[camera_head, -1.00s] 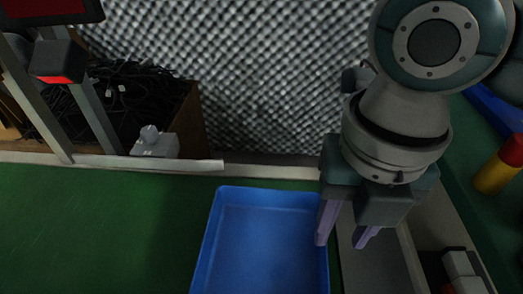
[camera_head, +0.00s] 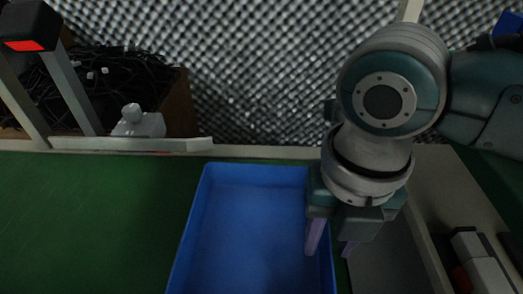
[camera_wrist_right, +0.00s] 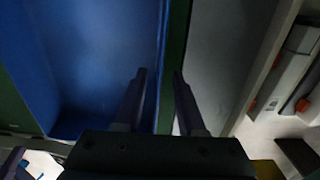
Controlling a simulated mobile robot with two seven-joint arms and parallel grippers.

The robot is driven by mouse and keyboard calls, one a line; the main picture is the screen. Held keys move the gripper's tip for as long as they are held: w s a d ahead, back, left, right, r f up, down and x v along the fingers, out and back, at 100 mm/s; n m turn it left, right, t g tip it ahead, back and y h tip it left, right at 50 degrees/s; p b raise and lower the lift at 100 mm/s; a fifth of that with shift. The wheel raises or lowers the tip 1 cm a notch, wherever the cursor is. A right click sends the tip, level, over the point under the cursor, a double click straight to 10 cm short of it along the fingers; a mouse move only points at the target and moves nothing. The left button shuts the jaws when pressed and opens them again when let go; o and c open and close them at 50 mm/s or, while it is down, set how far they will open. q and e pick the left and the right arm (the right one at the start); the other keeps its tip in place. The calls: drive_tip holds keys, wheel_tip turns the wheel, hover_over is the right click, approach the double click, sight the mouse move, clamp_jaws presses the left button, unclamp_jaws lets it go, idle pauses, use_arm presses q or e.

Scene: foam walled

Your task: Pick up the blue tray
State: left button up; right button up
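The blue tray (camera_head: 243,225) lies on the green surface in the head view, its near end cut off by the bottom edge. It also shows at the left of the right wrist view (camera_wrist_right: 95,60). My right gripper (camera_head: 330,250) points down at the tray's right wall. Its two fingers are apart, one on the inner side of the wall and one on the outer side. In the right wrist view the open fingers (camera_wrist_right: 160,76) have the tray's edge between them. I cannot tell whether either finger touches the wall. My left gripper is not in view.
A grey strip (camera_head: 385,255) lies right of the tray, with a white and dark object (camera_head: 482,262) beyond it. Grey foam (camera_head: 260,80) stands behind. A box of black cables (camera_head: 120,85) and grey posts (camera_head: 72,90) are at the back left. Green surface (camera_head: 90,220) left of the tray is clear.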

clamp_jaws()
idle(1.2)
